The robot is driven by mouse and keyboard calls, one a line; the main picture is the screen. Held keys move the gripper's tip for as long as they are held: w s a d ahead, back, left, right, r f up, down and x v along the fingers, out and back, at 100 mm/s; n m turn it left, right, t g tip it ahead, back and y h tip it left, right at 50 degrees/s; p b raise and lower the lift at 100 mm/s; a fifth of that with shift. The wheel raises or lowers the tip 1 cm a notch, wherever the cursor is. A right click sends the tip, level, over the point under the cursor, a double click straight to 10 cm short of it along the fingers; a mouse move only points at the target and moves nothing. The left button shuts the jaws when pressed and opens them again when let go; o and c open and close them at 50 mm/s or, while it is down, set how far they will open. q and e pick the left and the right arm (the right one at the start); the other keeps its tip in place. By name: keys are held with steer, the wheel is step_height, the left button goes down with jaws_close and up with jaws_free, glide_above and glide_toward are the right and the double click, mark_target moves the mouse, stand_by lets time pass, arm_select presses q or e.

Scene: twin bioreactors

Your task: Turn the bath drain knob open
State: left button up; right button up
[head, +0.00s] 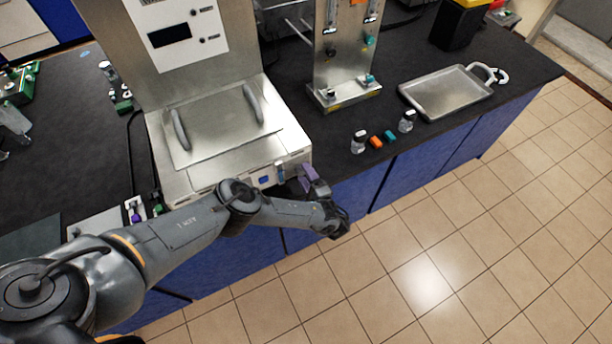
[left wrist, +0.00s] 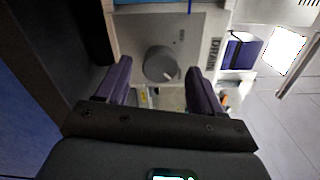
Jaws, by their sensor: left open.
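The bath (head: 228,125) is a steel box with a two-handled lid and a pale front panel, left of centre in the head view. In the left wrist view the drain knob (left wrist: 160,64) is a round grey dial with a light pointer mark, on a pale panel beside a DRAIN label (left wrist: 213,55). My left gripper (left wrist: 158,84) is open, its two purple fingers spread either side of the knob, with no clear contact. In the head view my left gripper (head: 307,179) is at the right end of the bath's front; the knob cannot be made out there. My right gripper is out of view.
A steel stand (head: 345,92) with valves stands right of the bath. Small bottles (head: 359,142) and coloured caps (head: 376,142) lie near the bench edge. A metal tray (head: 447,94) is farther right. The tiled floor in front is clear.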

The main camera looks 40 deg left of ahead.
arm_select(q)
steer(key=v, duration=1)
steer(key=shift+s+d, duration=0.15)
steer(key=shift+d, duration=0.1)
